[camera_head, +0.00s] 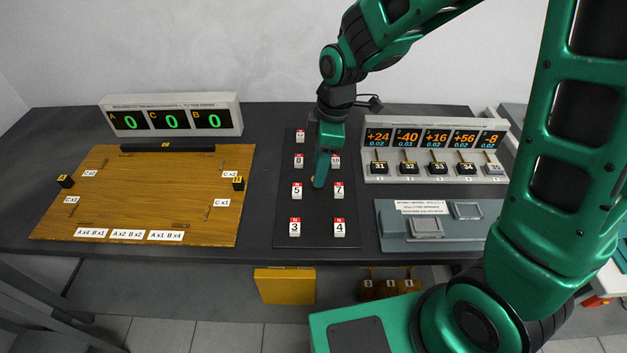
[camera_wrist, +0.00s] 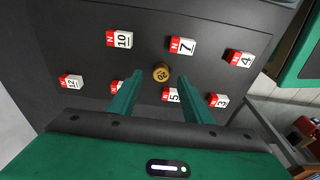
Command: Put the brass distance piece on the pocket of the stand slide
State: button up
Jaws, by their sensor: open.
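The brass distance piece (camera_wrist: 161,72) is a small round brass piece with dark marking on its top. In the wrist view it stands on the dark board between my open fingertips (camera_wrist: 160,76), with a gap on each side. In the head view my gripper (camera_head: 320,176) points down over the middle of the board and hides most of the piece. A grey-blue stand (camera_head: 391,238) at the right has a label and two raised, framed rectangular parts (camera_head: 426,227), (camera_head: 467,210). I cannot tell which of these is the slide's pocket.
Several red-and-white numbered blocks (camera_head: 295,227) stand around my gripper on the dark board (camera_head: 317,255). Behind the stand is a console (camera_head: 435,173) with orange displays. A wooden board (camera_head: 150,200) and a green-digit display (camera_head: 170,115) are at left. A yellow bin (camera_head: 285,285) sits below the table.

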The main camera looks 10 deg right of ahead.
jog(key=shift+a+f, duration=0.15)
jog(key=shift+f, duration=1.3)
jog(key=shift+c, duration=0.3)
grip_shut()
jog(key=shift+r, duration=0.1)
